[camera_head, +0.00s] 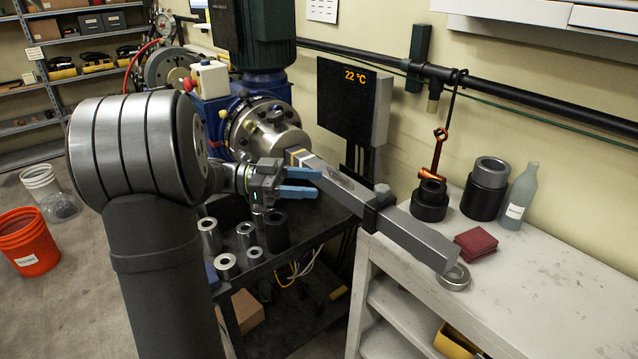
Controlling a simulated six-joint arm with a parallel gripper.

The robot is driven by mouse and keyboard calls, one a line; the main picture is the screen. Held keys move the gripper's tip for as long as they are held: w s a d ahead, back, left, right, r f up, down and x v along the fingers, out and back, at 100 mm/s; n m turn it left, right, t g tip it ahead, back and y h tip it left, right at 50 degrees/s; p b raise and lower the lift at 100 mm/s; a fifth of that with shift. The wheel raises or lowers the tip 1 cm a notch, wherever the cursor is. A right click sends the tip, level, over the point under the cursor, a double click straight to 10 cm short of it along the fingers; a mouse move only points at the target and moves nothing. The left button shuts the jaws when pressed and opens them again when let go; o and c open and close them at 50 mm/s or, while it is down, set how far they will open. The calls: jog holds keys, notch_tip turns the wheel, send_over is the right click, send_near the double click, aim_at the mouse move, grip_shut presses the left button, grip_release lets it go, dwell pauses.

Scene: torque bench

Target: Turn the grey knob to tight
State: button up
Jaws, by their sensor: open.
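My gripper (316,183) is open, with its two blue fingers pointing right and nothing seen between them. It is in front of a long grey square bar (420,234) that runs from a round metal flange (270,128) down to the right. A dark clamp (380,208) sits around the bar, with a small grey piece (382,189) on top. This piece may be the grey knob, but I cannot tell for sure. It is to the right of my fingertips and apart from them. Any tight marking is too small to read.
Several metal sleeves (226,265) stand on the dark cart below my gripper. A display box (345,100) stands behind the bar.

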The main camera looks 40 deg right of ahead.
jog(key=shift+c, duration=0.2)
jog(key=n+t+h, duration=0.5)
jog(key=n+t, duration=0.1)
jog(key=t, duration=0.2)
send_near(375, 192)
jog(key=x, duration=1.1)
jog(key=shift+s+d, duration=0.15)
jog(key=shift+d, duration=0.1)
jog(key=shift+c, duration=0.2)
jog(key=c, duration=0.9)
